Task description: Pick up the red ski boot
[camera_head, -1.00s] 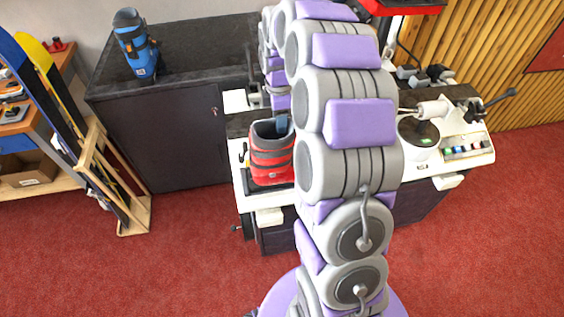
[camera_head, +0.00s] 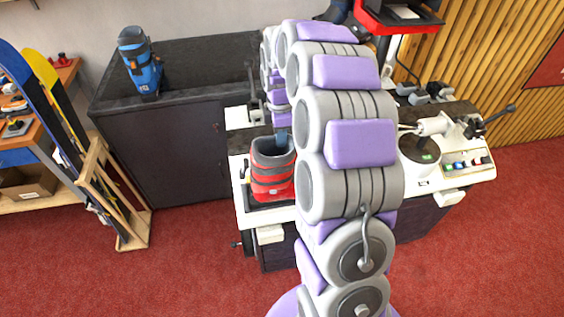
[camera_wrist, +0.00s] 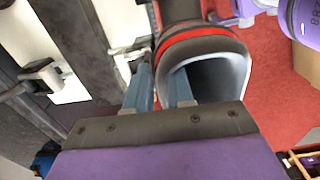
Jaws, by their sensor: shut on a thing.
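The red ski boot (camera_head: 270,178), red with dark grey bands and a grey liner, stands upright at the left end of the white bench (camera_head: 241,190). Part of it is hidden behind my arm in the head view. In the wrist view its open cuff (camera_wrist: 215,45) shows a red band and dark inside. My gripper (camera_wrist: 161,77) is shut on the cuff wall, with one blue-grey finger inside the opening and the other outside. In the head view a small bit of a finger shows at the boot's top. I cannot tell whether the sole touches the bench.
A blue ski boot (camera_head: 141,64) stands on the dark cabinet (camera_head: 200,65) at the back left. A wooden rack (camera_head: 118,195) holds skis at far left. A white machine (camera_head: 440,125) with buttons sits on the bench's right. Red carpet (camera_head: 170,260) in front is clear.

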